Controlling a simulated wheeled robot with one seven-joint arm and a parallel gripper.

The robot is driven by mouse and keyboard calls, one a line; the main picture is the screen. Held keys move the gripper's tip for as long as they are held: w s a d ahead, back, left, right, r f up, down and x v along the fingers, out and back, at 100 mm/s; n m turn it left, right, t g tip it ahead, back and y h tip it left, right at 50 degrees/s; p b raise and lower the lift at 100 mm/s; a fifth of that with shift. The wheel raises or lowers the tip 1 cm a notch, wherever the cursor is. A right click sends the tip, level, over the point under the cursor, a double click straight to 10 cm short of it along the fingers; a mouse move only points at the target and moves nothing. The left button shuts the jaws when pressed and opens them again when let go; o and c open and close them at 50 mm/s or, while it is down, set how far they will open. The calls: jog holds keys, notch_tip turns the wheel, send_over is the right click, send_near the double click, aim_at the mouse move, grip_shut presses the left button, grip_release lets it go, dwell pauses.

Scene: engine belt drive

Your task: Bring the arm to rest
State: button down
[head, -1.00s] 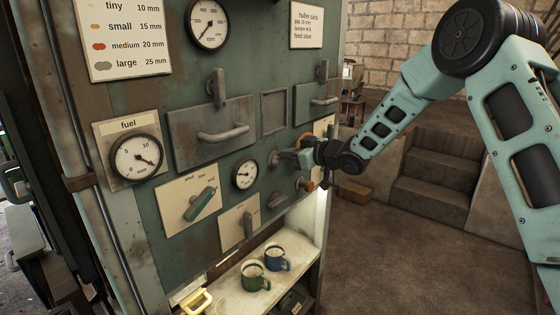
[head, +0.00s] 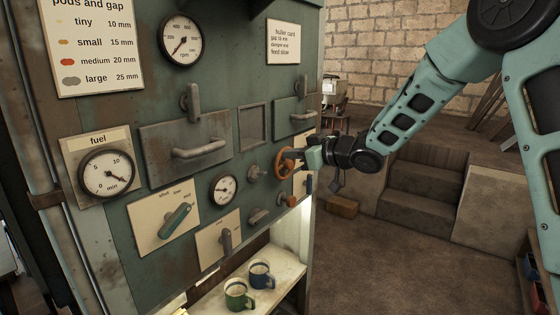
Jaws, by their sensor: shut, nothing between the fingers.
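My gripper (head: 304,157) is at the right part of the green control panel (head: 130,245), at the end of my teal arm. It is shut and empty. Its fingertips are close to an orange handwheel (head: 281,164) on the panel; I cannot tell whether they touch it. My arm reaches in from the upper right.
The panel carries a fuel gauge (head: 106,174), a green lever (head: 175,220), a small dial (head: 223,190) and drawer handles (head: 201,147). A green mug (head: 237,294) and a blue mug (head: 260,273) stand on a shelf below. Steps (head: 425,185) and open floor lie to the right.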

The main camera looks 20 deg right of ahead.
jog(key=shift+v, duration=0.8)
jog(key=shift+w, duration=0.1)
jog(key=s+a+f+m+g+h+b, duration=0.1)
jog(key=s+a+f+g+h, duration=0.25)
jog(key=s+a, duration=0.35)
jog(key=s+a+f+g+h+b, duration=0.15)
jog(key=s+a+f, duration=0.3)
jog(key=s, duration=0.45)
jog(key=s+f+g+h, duration=0.1)
jog(key=s+f+g, duration=0.2)
jog(key=s, duration=0.9)
jog(key=s+f+g+h+b, duration=0.1)
jog(key=s+g, duration=0.3)
jog(key=s, duration=0.9)
jog(key=shift+a+f+h, duration=0.25)
jog(key=shift+f+h, duration=0.25)
jog(key=shift+f, duration=0.4)
